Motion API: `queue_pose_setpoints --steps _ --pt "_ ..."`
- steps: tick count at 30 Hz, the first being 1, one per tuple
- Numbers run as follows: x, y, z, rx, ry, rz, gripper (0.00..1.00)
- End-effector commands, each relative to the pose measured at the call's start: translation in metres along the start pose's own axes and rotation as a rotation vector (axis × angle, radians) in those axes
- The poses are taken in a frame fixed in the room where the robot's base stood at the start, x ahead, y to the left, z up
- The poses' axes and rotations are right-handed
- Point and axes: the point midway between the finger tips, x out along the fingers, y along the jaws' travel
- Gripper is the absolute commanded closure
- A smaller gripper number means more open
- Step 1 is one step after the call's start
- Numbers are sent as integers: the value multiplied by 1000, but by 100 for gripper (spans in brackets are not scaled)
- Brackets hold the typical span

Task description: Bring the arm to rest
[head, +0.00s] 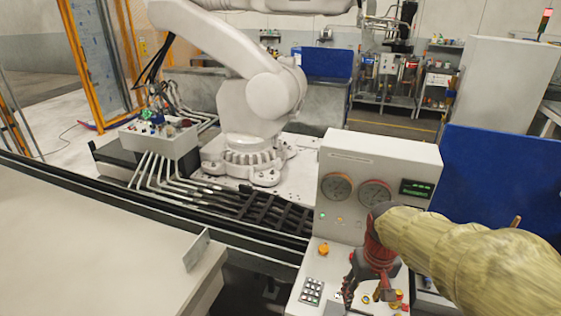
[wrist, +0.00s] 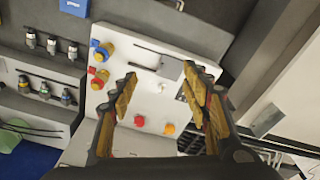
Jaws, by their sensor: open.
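My arm (head: 470,255), in a yellowish cover, reaches in from the right in the head view. My gripper (head: 366,291), red and dark, points down over the sloped desk of a white control console (head: 335,230). In the wrist view my gripper (wrist: 162,88) has its two fingers spread apart with nothing between them. The white panel shows behind the gap. I cannot tell how far the fingertips are from the panel.
The console carries dial gauges (head: 337,187), a green display (head: 416,188), a keypad (head: 312,290) and an orange button (head: 324,249). Red and orange knobs (wrist: 169,129) show near the fingers. A large white robot arm (head: 270,95) stands behind. A pale table (head: 90,250) is at left.

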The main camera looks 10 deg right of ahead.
Motion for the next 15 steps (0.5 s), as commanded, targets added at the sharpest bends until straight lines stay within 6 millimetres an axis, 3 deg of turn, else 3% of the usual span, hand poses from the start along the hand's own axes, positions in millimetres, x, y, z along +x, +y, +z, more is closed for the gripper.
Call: queue_pose_setpoints --steps 5,15 --pt "0 -5 22 49 -2 -1 52" --pt "-34 -54 72 -32 234 -16 52"
